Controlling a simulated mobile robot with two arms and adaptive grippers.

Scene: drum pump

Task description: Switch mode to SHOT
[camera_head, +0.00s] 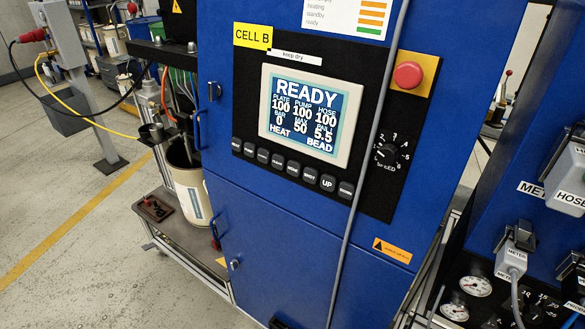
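The control panel screen (308,114) on the blue cabinet is lit and reads READY, with PLATE, PUMP and HOSE each at 100. Its bottom line reads HEAT at the left and BEAD at the right. A row of several black push buttons (293,168) runs below the screen. One near the right end reads UP (327,182); most other labels are too small to read surely. A black SPEED knob (386,153) with a numbered dial is to the right of the screen. Neither of my grippers is in view.
A red mushroom button (408,75) sits on a yellow plate at the upper right of the panel. A grey cable (364,160) hangs across the cabinet front, between screen and knob. A blue unit with gauges (473,287) stands at right. A pail (190,190) stands left.

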